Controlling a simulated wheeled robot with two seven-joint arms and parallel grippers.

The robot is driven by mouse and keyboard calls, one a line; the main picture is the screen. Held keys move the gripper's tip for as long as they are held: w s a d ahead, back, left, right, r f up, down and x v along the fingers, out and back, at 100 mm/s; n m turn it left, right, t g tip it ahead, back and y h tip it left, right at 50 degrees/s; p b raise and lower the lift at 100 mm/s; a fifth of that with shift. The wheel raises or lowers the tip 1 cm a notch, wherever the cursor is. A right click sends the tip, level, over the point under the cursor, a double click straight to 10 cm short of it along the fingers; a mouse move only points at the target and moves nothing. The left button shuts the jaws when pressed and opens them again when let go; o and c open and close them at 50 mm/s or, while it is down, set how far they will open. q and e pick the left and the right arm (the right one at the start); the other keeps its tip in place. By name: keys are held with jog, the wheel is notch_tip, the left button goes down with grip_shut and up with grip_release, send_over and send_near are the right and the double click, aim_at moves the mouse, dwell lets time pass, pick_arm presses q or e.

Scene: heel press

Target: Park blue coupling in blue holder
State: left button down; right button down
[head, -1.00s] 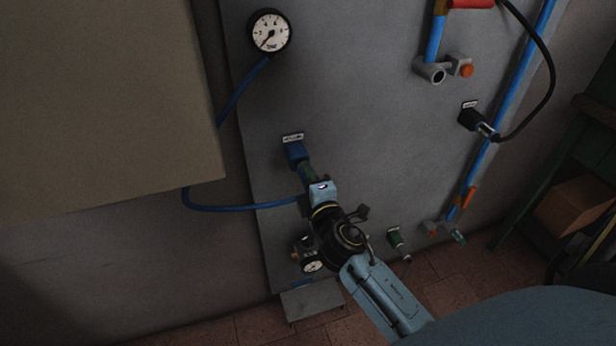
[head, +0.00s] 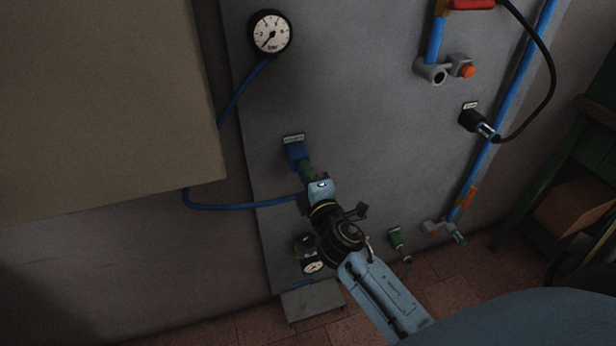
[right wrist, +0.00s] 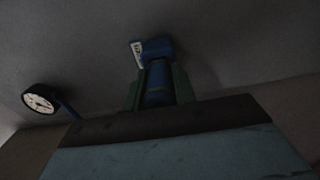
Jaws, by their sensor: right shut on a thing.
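The blue holder (head: 294,150) is fixed to the grey panel under a small white label, and it also shows in the right wrist view (right wrist: 156,50). My right gripper (head: 307,173) is at the holder's lower end, its green fingers on either side of the blue coupling (right wrist: 158,82). The gripper is shut on the coupling. The coupling is in line with the holder and close against it; I cannot tell how deep it sits. A blue hose (head: 245,207) runs from near the gripper to the left. My left gripper is not in view.
A pressure gauge (head: 270,35) is at the panel's upper left, and a smaller gauge (head: 313,267) is below my right wrist. A black coupling with a cable (head: 478,122) sits in a holder at right. A beige box (head: 100,100) juts out at left. A green fitting (head: 397,241) is low on the panel.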

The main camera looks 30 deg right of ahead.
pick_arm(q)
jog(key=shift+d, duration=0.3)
pick_arm(e)
jog(key=shift+w+d, duration=0.1)
jog(key=shift+w, duration=0.15)
jog(key=c, duration=1.1)
grip_release()
jog(key=shift+o, duration=0.2)
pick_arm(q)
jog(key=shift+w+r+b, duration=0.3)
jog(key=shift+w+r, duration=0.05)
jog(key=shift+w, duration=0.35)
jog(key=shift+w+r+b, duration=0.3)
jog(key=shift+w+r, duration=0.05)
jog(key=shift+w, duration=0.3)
pick_arm(e)
jog(key=v, duration=1.3)
jog(key=shift+s, duration=0.2)
